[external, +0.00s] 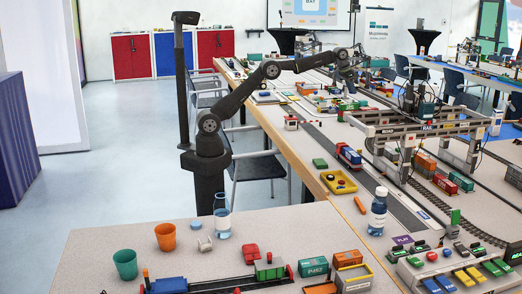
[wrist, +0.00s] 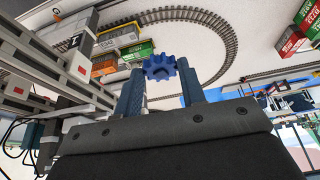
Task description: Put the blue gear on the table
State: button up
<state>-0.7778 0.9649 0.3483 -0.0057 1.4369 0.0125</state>
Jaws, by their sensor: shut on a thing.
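The blue gear (wrist: 160,67) is between the fingertips of my gripper (wrist: 161,73) in the wrist view. The gripper is shut on it, with one dark blue finger on each side. In the external view my gripper (external: 349,84) is at the far end of my outstretched arm, over the long layout table (external: 315,168). The gear is too small to make out there. I cannot tell exactly how high it is above the pale tabletop (wrist: 188,55).
A gantry crane (external: 415,128) stands on the long table, right of my gripper; its grey frame (wrist: 75,62) fills the wrist view's left side. A curved track (wrist: 228,45) and several containers (wrist: 118,50) lie around.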

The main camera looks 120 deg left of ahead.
jog(key=s+a+n, duration=0.2)
jog(key=s+a, duration=0.8)
jog(key=s, duration=0.2)
jog(key=n+g+y, duration=0.1)
jog(key=n+g, duration=0.1)
jog(key=n, duration=0.1)
send_over(313, 131)
jog(key=d, duration=0.2)
jog(key=f, duration=3.3)
jog(key=shift+s+a, duration=0.1)
jog(key=shift+a, duration=0.1)
jog(key=shift+t, duration=0.3)
jog(key=shift+f, duration=2)
jog(key=o, duration=0.5)
jog(key=shift+f, duration=0.15)
jog(key=o, duration=0.4)
jog(key=shift+o, duration=0.2)
